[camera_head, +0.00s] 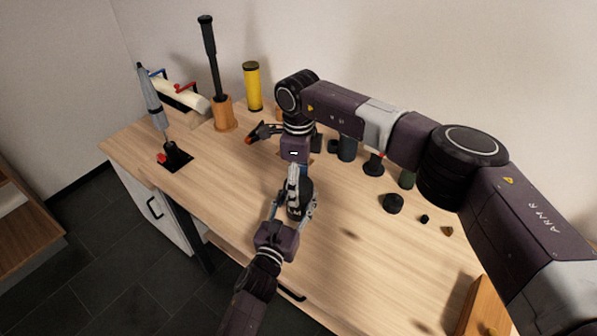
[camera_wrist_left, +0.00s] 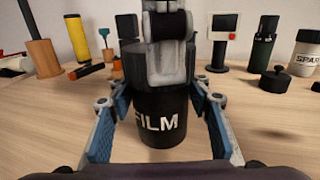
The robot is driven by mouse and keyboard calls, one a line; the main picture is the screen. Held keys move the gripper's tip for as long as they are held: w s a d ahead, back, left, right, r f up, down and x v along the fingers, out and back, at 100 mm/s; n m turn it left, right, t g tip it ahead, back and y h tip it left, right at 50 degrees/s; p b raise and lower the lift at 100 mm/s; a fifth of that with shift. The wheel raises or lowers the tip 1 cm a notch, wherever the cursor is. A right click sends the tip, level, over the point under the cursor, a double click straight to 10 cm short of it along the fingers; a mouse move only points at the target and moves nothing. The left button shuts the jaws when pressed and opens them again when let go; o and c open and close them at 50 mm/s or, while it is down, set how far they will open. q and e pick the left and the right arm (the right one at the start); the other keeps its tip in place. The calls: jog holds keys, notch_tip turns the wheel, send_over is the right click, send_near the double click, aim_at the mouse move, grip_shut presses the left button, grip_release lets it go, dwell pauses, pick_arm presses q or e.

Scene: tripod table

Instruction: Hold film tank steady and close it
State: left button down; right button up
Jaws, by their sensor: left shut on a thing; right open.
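The black film tank (camera_head: 298,212) stands upright on the wooden table. It also shows in the left wrist view (camera_wrist_left: 160,122) with white FILM lettering. My left gripper (camera_head: 294,206) is shut on it, one finger on each side. My right gripper (camera_head: 293,180) comes down from above, open, with its grey fingers at the tank's top. In the left wrist view these fingers (camera_wrist_left: 168,66) hide the tank's mouth, so I cannot tell whether a lid sits there. A black knobbed lid (camera_head: 393,203) lies on the table to the right; I cannot tell what it belongs to.
A yellow cylinder (camera_head: 252,88), a tall black tool in a wooden stand (camera_head: 223,115) and a grey pointed tool (camera_head: 151,98) stand at the back left. A dark bottle (camera_head: 407,179) is at the right. A wooden box (camera_head: 478,308) is front right. The table between is mostly clear.

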jog(key=shift+f, duration=0.45)
jog(key=c, duration=1.2)
jog(key=o, duration=1.4)
jog(key=shift+r, duration=0.1)
notch_tip(320, 180, up, 12)
jog(key=shift+f, duration=0.1)
